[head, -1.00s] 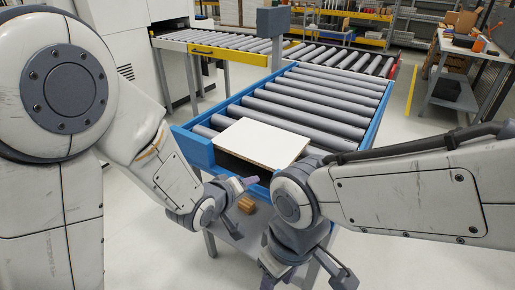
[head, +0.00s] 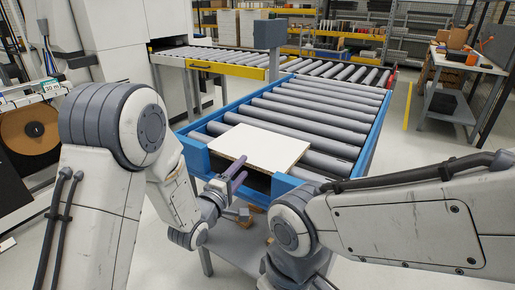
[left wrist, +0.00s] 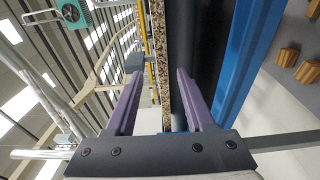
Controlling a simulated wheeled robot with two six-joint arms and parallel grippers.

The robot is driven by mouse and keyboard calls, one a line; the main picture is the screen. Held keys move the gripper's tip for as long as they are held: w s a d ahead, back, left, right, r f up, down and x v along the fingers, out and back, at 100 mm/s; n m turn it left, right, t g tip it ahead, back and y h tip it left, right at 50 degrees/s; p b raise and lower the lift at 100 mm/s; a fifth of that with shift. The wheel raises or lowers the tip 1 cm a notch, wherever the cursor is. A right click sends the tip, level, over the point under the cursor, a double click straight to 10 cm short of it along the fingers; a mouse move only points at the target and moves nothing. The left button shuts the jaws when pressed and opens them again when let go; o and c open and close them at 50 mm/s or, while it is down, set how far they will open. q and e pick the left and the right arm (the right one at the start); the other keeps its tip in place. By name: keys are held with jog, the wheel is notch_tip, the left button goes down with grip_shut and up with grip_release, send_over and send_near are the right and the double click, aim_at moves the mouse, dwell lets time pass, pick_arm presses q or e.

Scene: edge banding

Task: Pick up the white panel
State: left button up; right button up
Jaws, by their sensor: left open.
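The white panel (head: 258,145) lies flat on the rollers at the near end of the blue-framed conveyor (head: 193,153). My left gripper (head: 242,171) is open and empty, just in front of the panel's near edge. In the left wrist view, the panel's speckled raw edge (left wrist: 163,50) runs through the gap between the two purple fingers of my left gripper (left wrist: 157,76). I see no finger closed on it, and cannot tell whether the fingertips overlap it in depth.
The conveyor's blue end rail (head: 283,184) is close to the left fingers; it also shows in the left wrist view (left wrist: 245,60). Small wooden blocks (left wrist: 287,57) lie on a shelf below. A yellow-edged conveyor (head: 228,70) crosses behind. A workbench (head: 466,64) stands at far right.

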pick_arm(q)
send_near(258, 146)
jog(key=shift+w+d+f, duration=0.15)
jog(key=shift+w+f, duration=0.05)
jog(key=shift+w, duration=0.3)
jog(key=shift+w+d+f, duration=0.2)
jog(key=shift+w+f, duration=0.05)
jog(key=shift+w, duration=0.2)
grip_shut()
dwell(0.6)
jog(key=shift+r, duration=0.1)
